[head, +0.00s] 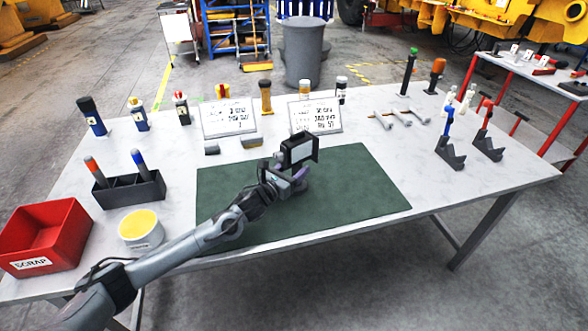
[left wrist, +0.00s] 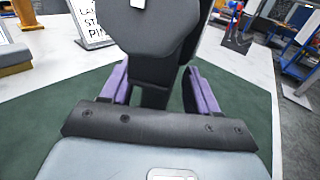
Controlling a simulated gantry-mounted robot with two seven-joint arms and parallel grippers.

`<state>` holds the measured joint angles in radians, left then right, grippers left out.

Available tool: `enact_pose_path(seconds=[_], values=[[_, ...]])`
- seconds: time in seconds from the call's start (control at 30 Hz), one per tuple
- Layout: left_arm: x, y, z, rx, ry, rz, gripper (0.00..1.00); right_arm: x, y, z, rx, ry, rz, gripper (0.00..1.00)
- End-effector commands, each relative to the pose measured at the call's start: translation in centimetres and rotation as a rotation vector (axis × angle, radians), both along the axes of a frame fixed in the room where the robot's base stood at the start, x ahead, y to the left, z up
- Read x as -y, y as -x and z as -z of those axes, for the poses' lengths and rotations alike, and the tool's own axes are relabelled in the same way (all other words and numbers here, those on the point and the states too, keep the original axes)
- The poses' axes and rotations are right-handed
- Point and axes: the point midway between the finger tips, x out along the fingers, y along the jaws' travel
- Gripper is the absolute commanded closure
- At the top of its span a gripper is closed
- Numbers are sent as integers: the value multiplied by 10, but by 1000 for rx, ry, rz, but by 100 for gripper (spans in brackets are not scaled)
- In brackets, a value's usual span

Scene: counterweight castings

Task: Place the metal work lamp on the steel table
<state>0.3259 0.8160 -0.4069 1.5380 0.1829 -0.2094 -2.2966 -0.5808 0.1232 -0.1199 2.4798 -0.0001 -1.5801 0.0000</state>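The metal work lamp (head: 300,148) is dark, with a boxy rectangular head and a pale face. It is upright over the green mat on the pale-topped table (head: 375,138) with grey metal legs. My left gripper (head: 291,180) reaches in from the left, low behind the lamp. In the left wrist view, its purple-padded fingers (left wrist: 158,82) lie on both sides of the lamp's black stem (left wrist: 155,95) and appear closed on it. The lamp's dark back (left wrist: 155,30) fills the top middle there. Its underside is hidden, so I cannot tell whether it touches the mat. My right gripper is not in view.
The green mat (head: 365,185) is otherwise bare. A red scrap bin (head: 72,240), a yellow-topped tub (head: 141,243) and a dark holder (head: 130,192) stand left. Two sign boards (head: 228,117) (head: 316,116) stand behind. Black angled stands (head: 450,152) are right. Clear tabletop lies right of the mat.

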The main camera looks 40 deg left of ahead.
Motion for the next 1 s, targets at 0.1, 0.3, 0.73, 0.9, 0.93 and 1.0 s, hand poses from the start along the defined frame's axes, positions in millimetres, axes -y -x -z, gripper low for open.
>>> enact_pose_path(seconds=[0.1,0.3,0.73,0.9,0.93,1.0], values=[[0,0,0,0,0,0,40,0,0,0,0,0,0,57],[0,0,-5,0,0,0,40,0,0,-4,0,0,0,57],[1,56,-3,-5,-4,2,40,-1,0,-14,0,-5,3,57],[2,83,-3,-4,-2,2,40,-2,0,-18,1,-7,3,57],[2,87,-3,-4,-2,1,40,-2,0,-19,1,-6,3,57],[3,96,-3,-4,-2,2,40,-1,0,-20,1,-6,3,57]])
